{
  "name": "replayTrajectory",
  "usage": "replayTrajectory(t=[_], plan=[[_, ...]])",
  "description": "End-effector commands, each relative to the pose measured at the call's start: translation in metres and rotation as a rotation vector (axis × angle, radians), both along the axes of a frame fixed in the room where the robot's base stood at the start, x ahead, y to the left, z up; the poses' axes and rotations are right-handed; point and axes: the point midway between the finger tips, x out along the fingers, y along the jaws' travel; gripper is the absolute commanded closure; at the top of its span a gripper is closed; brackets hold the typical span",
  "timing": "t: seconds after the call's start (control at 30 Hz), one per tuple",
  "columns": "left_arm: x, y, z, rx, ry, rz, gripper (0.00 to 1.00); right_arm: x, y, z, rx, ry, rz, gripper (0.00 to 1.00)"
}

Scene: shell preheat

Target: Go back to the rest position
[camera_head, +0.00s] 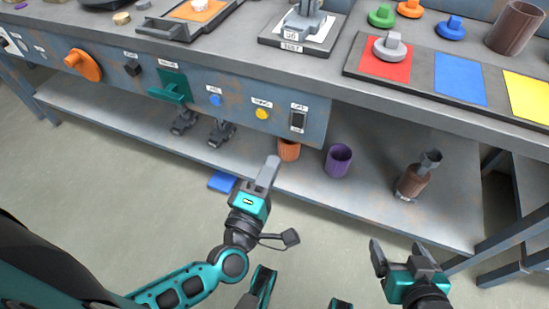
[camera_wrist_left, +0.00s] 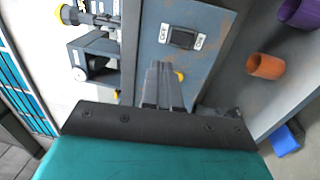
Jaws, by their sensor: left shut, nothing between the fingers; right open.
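My left gripper (camera_head: 267,172) is in the lower middle of the head view, in front of the bench's lower shelf. Its fingers are together with nothing between them. In the left wrist view the shut fingers (camera_wrist_left: 165,85) point toward the bench's front panel (camera_wrist_left: 185,75). My right gripper (camera_head: 405,254) is at the lower right of the head view. Its fingers are apart and empty, in front of the shelf's right part.
The bench's lower shelf (camera_head: 330,205) holds an orange cup (camera_head: 289,149), a purple cup (camera_head: 338,160) and a brown container (camera_head: 411,182). A blue block (camera_head: 222,182) is by the shelf's front edge. The bench top (camera_head: 250,62) carries fixtures and colored pads. Floor (camera_head: 120,175) in front is clear.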

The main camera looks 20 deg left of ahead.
Motion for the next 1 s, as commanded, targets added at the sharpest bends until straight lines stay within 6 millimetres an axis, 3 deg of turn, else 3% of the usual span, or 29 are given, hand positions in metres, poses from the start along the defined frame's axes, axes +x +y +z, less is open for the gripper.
replayTrajectory(t=[0.6, 0.67, 0.8, 0.9, 1.0], plan=[[-0.001, -0.007, 0.003, 0.063, -0.003, -0.037, 1.00, 0.000, 0.000, 0.001, 0.001, -0.002, 0.001, 0.16], [-0.002, -0.015, 0.005, 0.144, -0.006, -0.079, 1.00, 0.000, 0.001, 0.001, 0.002, -0.002, 0.000, 0.16], [-0.010, -0.037, 0.004, 0.485, 0.000, -0.223, 1.00, 0.001, 0.001, 0.001, 0.003, -0.001, -0.001, 0.16], [-0.018, -0.043, -0.009, 0.783, 0.035, -0.321, 1.00, 0.001, 0.001, 0.002, 0.005, -0.002, -0.002, 0.16], [-0.028, -0.036, -0.027, 1.058, 0.094, -0.400, 1.00, 0.001, 0.002, 0.002, 0.006, -0.001, -0.003, 0.16]])
